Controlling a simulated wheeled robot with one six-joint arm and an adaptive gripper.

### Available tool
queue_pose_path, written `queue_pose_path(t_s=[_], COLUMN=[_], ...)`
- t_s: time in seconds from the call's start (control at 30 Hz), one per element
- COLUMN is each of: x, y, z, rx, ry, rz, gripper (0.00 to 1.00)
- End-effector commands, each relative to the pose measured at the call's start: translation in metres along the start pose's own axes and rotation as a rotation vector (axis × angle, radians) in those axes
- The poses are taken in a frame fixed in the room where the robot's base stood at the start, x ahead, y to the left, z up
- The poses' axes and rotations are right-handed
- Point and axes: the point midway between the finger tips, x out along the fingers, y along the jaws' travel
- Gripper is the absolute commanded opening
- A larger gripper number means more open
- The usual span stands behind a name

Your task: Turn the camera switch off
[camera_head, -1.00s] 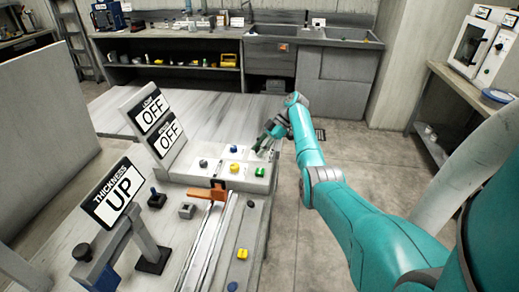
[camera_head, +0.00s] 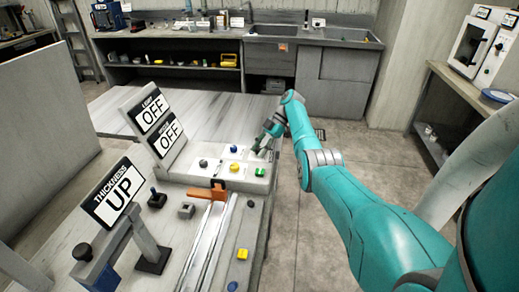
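A light control panel (camera_head: 218,178) sits on the bench and carries several knobs and buttons: a dark knob (camera_head: 203,162), a blue button (camera_head: 233,149), a yellow one (camera_head: 234,167) and a green one (camera_head: 260,172). I cannot read which one is the camera switch. Two signs behind the panel read OFF (camera_head: 154,112) and OFF (camera_head: 169,136); their small headings are too small to read surely. My gripper (camera_head: 260,147) is over the panel's right end, beside the blue button and above the green one. Its fingers are small and dark, and I cannot tell if they are apart.
A THICKNESS UP sign (camera_head: 113,194) stands at the front left on a frame. An orange clamp-like part (camera_head: 207,192) and a metal rail (camera_head: 212,240) lie in front of the panel. Open floor (camera_head: 310,240) lies to the right of the bench.

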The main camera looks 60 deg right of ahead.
Motion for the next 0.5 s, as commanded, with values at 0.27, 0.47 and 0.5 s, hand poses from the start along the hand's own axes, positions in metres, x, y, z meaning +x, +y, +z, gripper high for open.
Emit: queue_pose_path(t_s=[0.27, 0.47, 0.5], x=[0.0, -0.0055, -0.009], y=[-0.0002, 0.0004, 0.0006], z=[-0.0004, -0.0009, -0.001], rx=[0.0, -0.001, -0.001], ry=[0.001, 0.001, 0.001], rz=[-0.001, 0.0, 0.0], gripper=[0.59, 0.59, 0.59])
